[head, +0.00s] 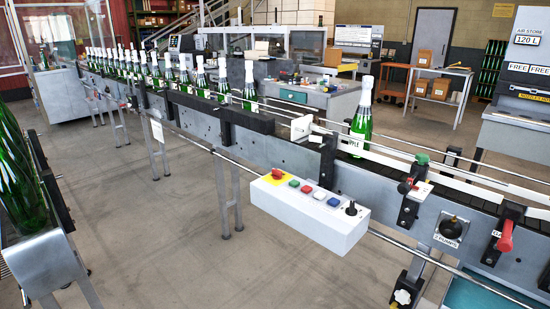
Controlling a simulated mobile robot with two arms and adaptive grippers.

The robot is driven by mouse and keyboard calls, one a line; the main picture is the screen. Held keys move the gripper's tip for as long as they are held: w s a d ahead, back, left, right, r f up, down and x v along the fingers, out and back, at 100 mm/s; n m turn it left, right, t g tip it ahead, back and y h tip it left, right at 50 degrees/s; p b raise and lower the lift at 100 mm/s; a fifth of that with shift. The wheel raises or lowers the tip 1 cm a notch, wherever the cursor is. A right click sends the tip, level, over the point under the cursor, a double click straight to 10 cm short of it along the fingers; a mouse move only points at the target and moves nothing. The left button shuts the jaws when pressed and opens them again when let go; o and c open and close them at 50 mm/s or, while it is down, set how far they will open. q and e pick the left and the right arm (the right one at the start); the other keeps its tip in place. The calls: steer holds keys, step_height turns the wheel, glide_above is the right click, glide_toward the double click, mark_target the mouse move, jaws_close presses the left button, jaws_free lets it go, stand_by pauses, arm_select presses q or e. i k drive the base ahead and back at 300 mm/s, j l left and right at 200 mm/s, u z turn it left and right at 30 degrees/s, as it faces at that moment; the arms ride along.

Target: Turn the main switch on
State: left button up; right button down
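A white control box (312,222) is fixed to the near side of the conveyor. On its top, from left to right, are a red mushroom button on a yellow plate (278,174), several small coloured buttons (306,189) and a black rotary knob (351,208). Neither of my grippers is in view.
The conveyor (275,147) runs diagonally with a row of green bottles (130,63); one bottle (361,115) stands apart. A red-handled lever (505,236) and green knob (422,159) are at right. More bottles (20,175) stand at left. The floor in front is clear.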

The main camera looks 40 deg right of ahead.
mark_target(277, 174)
steer(key=i+j+z, duration=0.1)
steer(key=i+z, duration=0.2)
steer(key=z, duration=0.15)
steer(key=i+j+z, duration=0.2)
steer(key=z, duration=0.25)
steer(key=i+j+z, duration=0.3)
steer(key=z, duration=0.2)
steer(key=i+j+z, duration=0.25)
steer(key=j+z, duration=0.2)
